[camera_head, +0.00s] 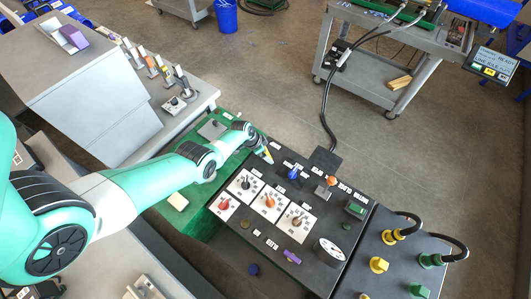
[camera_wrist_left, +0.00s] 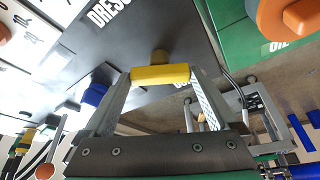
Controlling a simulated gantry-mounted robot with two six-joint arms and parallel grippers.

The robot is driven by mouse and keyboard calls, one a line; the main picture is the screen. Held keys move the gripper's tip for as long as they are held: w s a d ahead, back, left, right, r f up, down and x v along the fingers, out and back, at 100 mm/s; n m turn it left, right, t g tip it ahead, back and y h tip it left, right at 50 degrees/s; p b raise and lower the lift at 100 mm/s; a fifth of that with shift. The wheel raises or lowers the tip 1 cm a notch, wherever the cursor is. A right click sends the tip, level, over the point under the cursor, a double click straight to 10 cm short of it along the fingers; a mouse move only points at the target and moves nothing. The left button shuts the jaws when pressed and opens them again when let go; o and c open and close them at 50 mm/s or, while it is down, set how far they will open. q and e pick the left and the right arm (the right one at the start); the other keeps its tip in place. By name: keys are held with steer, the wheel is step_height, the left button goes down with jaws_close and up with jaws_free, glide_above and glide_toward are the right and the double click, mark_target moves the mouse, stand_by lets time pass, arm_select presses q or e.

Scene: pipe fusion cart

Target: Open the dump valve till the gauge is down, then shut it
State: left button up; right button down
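My left gripper (camera_head: 267,154) is at the far left corner of the black control panel (camera_head: 237,238). In the left wrist view its two fingers (camera_wrist_left: 160,85) stand at the two ends of a yellow bar handle (camera_wrist_left: 160,75) on a short stem, and appear to grip it. The handle is mostly hidden by the gripper in the head view. Which control is the dump valve I cannot read from the labels. My right gripper is not in view.
A blue knob (camera_head: 293,173) sits close to the left gripper and shows in the left wrist view (camera_wrist_left: 97,93). An orange knob (camera_head: 331,181), several dial plates (camera_head: 270,202) and a purple lever (camera_head: 292,256) are on the panel. A grey cart (camera_head: 375,85) stands behind, across open floor.

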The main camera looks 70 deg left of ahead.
arm_select(q)
steer(key=c, duration=0.6)
steer(key=shift+c, duration=0.2)
steer(key=shift+d+n, duration=0.1)
steer(key=shift+n, duration=0.2)
steer(key=shift+n+y+p, duration=0.5)
steer(key=shift+n, duration=0.4)
steer(key=shift+d+n+y, duration=0.15)
steer(key=shift+n+y, duration=0.45)
steer(key=shift+n, duration=1.1)
steer(key=shift+g, duration=0.3)
steer(key=o, duration=1)
